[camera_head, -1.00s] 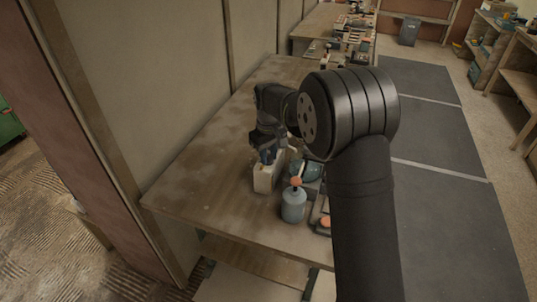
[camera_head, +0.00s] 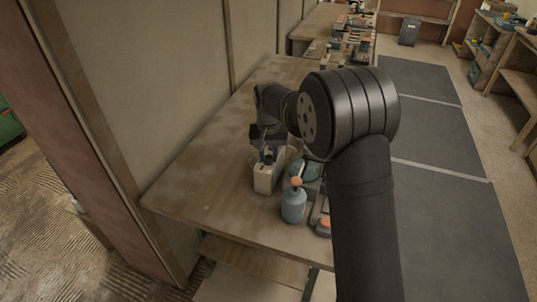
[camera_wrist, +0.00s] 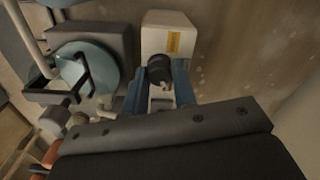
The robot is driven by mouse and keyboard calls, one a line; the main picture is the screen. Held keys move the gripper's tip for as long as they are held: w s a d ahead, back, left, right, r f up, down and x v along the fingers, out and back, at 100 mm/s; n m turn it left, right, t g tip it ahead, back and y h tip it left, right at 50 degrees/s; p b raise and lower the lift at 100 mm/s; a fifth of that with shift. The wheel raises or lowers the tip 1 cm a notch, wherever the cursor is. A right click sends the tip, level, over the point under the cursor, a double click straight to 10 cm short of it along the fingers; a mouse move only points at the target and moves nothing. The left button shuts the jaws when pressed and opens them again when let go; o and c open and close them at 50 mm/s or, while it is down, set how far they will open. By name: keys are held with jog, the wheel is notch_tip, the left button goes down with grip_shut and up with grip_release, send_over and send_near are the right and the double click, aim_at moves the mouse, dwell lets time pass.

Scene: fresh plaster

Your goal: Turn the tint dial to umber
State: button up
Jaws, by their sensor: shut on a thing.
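A pale box (camera_head: 268,178) stands on the wooden bench in the head view, under my arm's end. In the wrist view the same pale box (camera_wrist: 170,36) shows a yellow label. A dark round dial (camera_wrist: 158,69) sticks out from its near side. My gripper (camera_wrist: 159,82) has its two blue fingers on either side of the dial and is shut on it. In the head view my gripper (camera_head: 269,154) is small and partly hidden by my own arm. Tint names or a pointer on the dial cannot be made out.
A blue-grey bottle with an orange top (camera_head: 293,204) stands just right of the box. A round teal thing on a dark base (camera_wrist: 85,72) sits left of the box in the wrist view. The bench's left part (camera_head: 205,180) is clear.

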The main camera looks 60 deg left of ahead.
aim_at(269, 156)
dwell(0.5)
jog(key=o, duration=1)
notch_tip(269, 156, up, 18)
jog(key=shift+f, duration=0.25)
jog(key=shift+f, duration=0.1)
notch_tip(269, 156, down, 17)
jog(key=shift+f, duration=0.15)
dwell(0.4)
